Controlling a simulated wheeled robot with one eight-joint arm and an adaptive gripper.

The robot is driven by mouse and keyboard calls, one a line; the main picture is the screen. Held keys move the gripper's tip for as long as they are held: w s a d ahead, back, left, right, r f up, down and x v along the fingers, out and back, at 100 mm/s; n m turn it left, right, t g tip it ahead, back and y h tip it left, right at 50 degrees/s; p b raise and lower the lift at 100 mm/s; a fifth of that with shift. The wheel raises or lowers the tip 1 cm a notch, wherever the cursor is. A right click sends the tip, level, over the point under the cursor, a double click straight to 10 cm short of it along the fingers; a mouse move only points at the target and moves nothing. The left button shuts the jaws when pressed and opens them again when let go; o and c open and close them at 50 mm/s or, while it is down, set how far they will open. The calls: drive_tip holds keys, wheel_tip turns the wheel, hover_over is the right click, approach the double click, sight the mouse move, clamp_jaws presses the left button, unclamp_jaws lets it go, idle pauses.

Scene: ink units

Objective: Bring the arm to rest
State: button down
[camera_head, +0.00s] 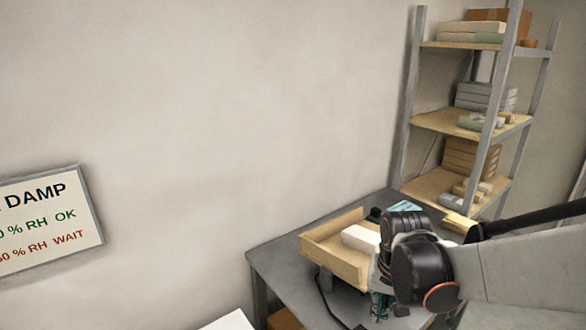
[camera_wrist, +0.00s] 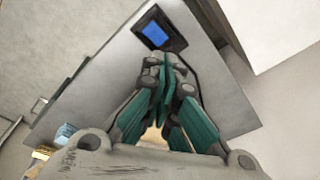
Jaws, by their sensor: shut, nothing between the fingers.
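My gripper (camera_wrist: 166,64) fills the middle of the wrist view, its teal fingers shut together with nothing between them. In the head view my arm reaches in from the right, bent over the grey table (camera_head: 283,268). Part of the gripper (camera_head: 380,304) shows below the black and grey joint, and the arm hides much of it. In the wrist view a dark device with a blue screen (camera_wrist: 155,31) appears just beyond the fingertips, over the grey tabletop (camera_wrist: 98,105). I cannot tell the height of the fingertips above the table.
A shallow wooden tray (camera_head: 333,262) holding a white block (camera_head: 361,239) is on the table, close beside my arm. A metal shelf rack (camera_head: 411,85) with several boxes stands behind on the right. A sign (camera_head: 45,219) hangs on the bare wall at left.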

drive_tip(key=s+r+n+t, duration=0.3)
drive_tip(key=s+r+t, duration=0.2)
drive_tip(key=s+r, duration=0.6)
drive_tip(key=shift+s+n+t, duration=0.3)
drive_tip(key=shift+s, duration=0.45)
